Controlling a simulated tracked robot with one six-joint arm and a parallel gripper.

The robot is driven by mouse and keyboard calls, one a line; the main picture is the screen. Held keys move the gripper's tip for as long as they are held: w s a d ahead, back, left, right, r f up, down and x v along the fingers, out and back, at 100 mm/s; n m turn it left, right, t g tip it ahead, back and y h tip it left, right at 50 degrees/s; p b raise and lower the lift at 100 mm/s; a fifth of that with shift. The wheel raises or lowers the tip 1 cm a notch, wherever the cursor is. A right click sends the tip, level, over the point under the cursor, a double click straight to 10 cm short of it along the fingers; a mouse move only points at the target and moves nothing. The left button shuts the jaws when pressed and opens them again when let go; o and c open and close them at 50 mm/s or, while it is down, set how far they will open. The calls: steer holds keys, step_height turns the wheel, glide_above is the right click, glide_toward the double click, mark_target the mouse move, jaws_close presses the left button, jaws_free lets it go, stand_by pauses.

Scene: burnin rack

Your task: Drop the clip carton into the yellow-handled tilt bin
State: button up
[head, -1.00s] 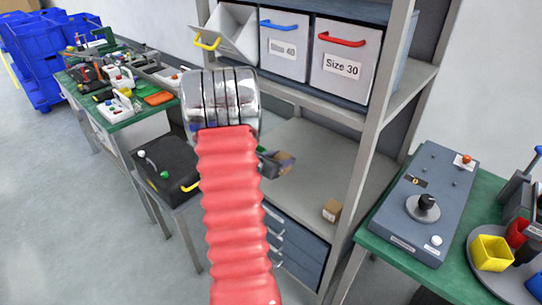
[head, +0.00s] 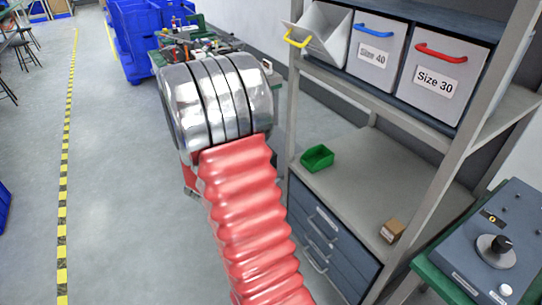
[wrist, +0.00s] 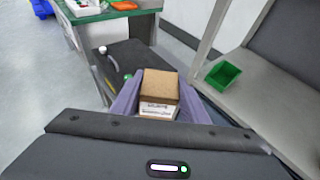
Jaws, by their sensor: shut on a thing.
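My gripper (wrist: 157,98) shows in the wrist view, its two purple fingers shut on a brown carton (wrist: 158,88) with a white printed label. The label is too small to read. In the head view my arm hides the gripper and this carton. The yellow-handled tilt bin (head: 322,30) is at the left end of the upper shelf in the head view. It is tipped forward with its mouth open, and its yellow handle (head: 296,39) faces left. The held carton is apart from the bin.
A blue-handled bin (head: 377,52) and a red-handled bin (head: 438,80) stand closed beside it. A green tray (head: 317,158) and another small carton (head: 392,231) sit on the lower shelf. A rack upright (head: 420,190) stands at the right. Open floor (head: 120,200) lies at the left.

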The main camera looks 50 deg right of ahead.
steer(key=w+a+r+n+t+y, duration=0.1)
steer(key=w+a+n+t+y, duration=0.2)
steer(key=a, duration=0.7)
steer(key=w+a+r+n+t+y, duration=0.1)
steer(key=w+a+n+t, duration=0.1)
steer(key=w+a, duration=0.6)
steer(key=s+a+n+t+y, duration=0.2)
steer(key=a+n+y, duration=0.2)
steer(key=a, duration=1.8)
steer(key=shift+r+n+y, duration=0.3)
steer(key=shift+r+n, duration=0.15)
steer(key=shift+n, duration=0.05)
steer(key=shift+s, duration=0.25)
